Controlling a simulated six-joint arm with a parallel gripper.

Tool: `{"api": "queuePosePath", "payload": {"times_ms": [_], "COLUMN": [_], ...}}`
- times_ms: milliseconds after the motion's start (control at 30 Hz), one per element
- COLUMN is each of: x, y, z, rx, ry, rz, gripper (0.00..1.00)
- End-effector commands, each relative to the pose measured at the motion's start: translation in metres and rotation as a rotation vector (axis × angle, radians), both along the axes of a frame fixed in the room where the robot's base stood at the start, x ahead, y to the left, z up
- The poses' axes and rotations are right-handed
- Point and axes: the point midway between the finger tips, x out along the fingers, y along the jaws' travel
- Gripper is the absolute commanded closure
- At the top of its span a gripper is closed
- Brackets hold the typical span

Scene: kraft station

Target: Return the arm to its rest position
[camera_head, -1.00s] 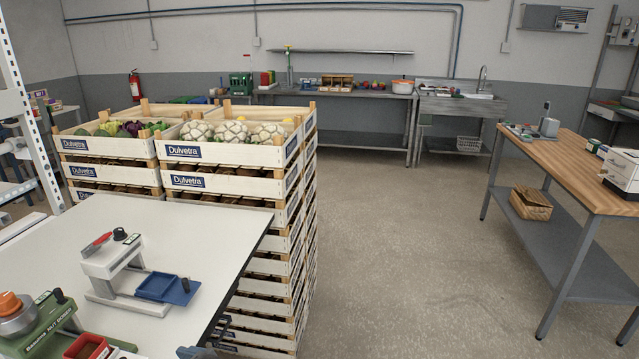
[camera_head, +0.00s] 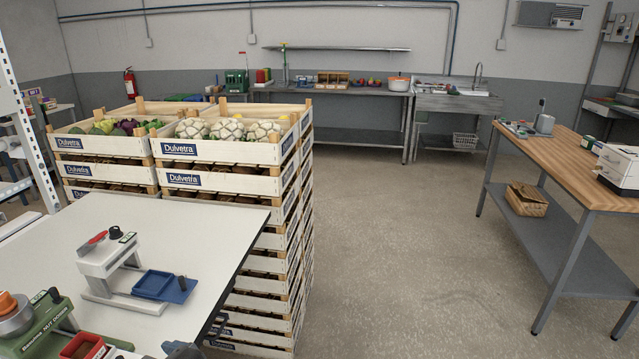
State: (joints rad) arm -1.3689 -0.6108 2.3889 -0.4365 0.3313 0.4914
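My gripper is not recognisable in the head view. A small dark grey piece (camera_head: 183,350) pokes in at the bottom edge, by the near right side of the white table (camera_head: 205,215). It may be part of my arm, but too little of it shows to tell. No gripper fingers can be made out, and the rest of the arm's pose is hidden.
A white device with a blue tray (camera_head: 160,286) and a green machine (camera_head: 45,328) stand on the white table. Stacked vegetable crates (camera_head: 200,180) rise just behind it. A wooden-topped workbench (camera_head: 570,165) stands at right. The floor (camera_head: 400,240) between is clear.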

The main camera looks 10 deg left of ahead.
Motion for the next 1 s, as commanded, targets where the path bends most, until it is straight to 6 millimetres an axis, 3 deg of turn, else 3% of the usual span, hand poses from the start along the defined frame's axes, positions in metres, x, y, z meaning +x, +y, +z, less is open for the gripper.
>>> {"api": "queuePosePath", "payload": {"times_ms": [367,1000], "x": [0.010,-0.009], "y": [0.027,-0.023], "z": [-0.018,0.014], "rx": [-0.005,0.004], "ry": [0.001,-0.001], "rz": [0.001,0.003], "gripper": [0.00,0.00]}}
